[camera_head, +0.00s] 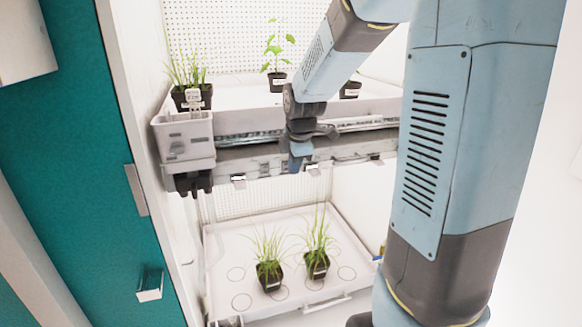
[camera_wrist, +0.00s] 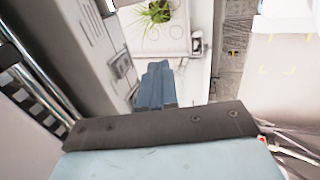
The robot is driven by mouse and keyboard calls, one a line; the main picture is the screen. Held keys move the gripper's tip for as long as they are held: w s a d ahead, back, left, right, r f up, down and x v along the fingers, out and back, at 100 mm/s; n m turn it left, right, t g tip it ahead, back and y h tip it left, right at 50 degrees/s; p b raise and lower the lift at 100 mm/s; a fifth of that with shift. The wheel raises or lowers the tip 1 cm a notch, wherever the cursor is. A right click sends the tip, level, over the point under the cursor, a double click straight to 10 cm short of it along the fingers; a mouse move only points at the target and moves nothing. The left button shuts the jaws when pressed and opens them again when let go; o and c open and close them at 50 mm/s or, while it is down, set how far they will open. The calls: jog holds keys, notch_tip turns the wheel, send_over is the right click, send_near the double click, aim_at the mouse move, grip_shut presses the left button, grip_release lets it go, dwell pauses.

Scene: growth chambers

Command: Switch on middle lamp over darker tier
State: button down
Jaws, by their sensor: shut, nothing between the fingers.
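The growth chamber has an upper tier and a lower tier, and I cannot tell clearly which is darker. My gripper (camera_head: 297,162) is shut and empty in front of the rail, just left of the middle tab. In the wrist view my blue fingers (camera_wrist: 156,72) are together, with a small grey fitting (camera_wrist: 121,66) on the panel to their left. Contact cannot be told.
The upper tray (camera_head: 235,108) holds several potted plants, partly hidden by my arm. The lower tray (camera_head: 225,255) holds two grass pots (camera_head: 269,276). A white box (camera_head: 187,138) hangs at the rail's left end. A teal door (camera_head: 75,150) stands at left.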

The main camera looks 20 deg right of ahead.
jog(key=s+v, duration=0.1)
jog(key=v, duration=0.6)
jog(key=shift+s, duration=0.5)
jog(key=shift+a+r, duration=0.1)
jog(key=s+r+m+t, duration=0.1)
jog(key=s+r+m, duration=0.1)
jog(key=s+m, duration=0.7)
jog(key=s+r+m, duration=0.2)
jog(key=s+m, duration=0.7)
jog(key=s, duration=0.3)
jog(key=shift+s+d+t, duration=0.2)
jog(key=shift+t, duration=0.2)
jog(key=shift+d+r, duration=0.1)
